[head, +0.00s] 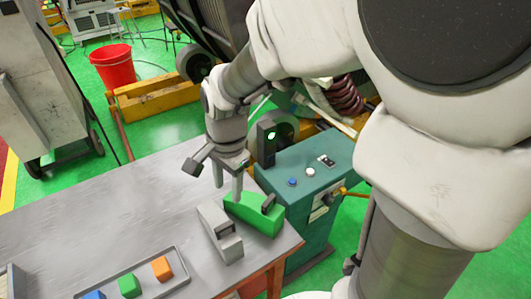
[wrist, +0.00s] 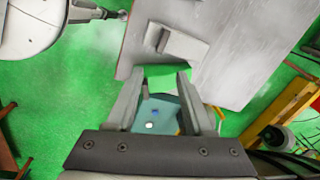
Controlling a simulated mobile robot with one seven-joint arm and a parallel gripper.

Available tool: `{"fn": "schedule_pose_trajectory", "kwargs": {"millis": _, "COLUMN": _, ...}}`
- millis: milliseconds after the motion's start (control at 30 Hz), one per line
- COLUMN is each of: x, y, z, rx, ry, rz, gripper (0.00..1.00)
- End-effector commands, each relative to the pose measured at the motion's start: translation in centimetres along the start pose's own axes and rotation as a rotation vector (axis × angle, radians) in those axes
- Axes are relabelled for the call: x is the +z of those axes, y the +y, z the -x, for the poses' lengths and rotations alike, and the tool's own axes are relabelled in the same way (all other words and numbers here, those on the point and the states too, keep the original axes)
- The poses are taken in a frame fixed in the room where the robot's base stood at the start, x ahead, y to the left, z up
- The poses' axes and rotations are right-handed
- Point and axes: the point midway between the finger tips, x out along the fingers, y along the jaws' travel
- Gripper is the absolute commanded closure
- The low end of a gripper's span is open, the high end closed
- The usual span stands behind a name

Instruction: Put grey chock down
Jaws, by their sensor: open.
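The grey chock (head: 222,238) rests on the grey table near its right edge, beside the green chock (head: 255,217). My gripper (head: 228,188) points down just above and behind the two chocks, with its fingers apart and nothing seen held between them. In the wrist view, the grey chock (wrist: 183,47) lies on the table beyond the open fingertips (wrist: 157,78). Part of the green chock (wrist: 165,71) shows between the fingertips, the rest hidden by the fingers. I cannot tell whether a fingertip touches either chock.
A grey tray (head: 178,284) with blue, green and orange blocks lies at the table's front. A teal control box (head: 310,180) with buttons and a green light stands just beyond the right edge. A red bucket (head: 113,68) stands behind.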

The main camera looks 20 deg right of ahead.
Motion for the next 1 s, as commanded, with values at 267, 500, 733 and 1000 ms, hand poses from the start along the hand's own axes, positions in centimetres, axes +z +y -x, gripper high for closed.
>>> {"fn": "schedule_pose_trajectory", "kwargs": {"millis": 267, "x": -1.2, "y": 4.8, "z": 7.5, "rx": -0.148, "ry": 0.095, "rz": 0.420, "gripper": 0.48}}
{"fn": "schedule_pose_trajectory", "kwargs": {"millis": 500, "x": -1.4, "y": 9.5, "z": 11.7, "rx": -0.183, "ry": 0.267, "rz": 0.772, "gripper": 0.48}}
{"fn": "schedule_pose_trajectory", "kwargs": {"millis": 733, "x": -1.2, "y": 12.2, "z": 13.3, "rx": -0.149, "ry": 0.384, "rz": 0.975, "gripper": 0.48}}
{"fn": "schedule_pose_trajectory", "kwargs": {"millis": 1000, "x": -1.1, "y": 12.7, "z": 13.4, "rx": -0.138, "ry": 0.403, "rz": 1.014, "gripper": 0.48}}
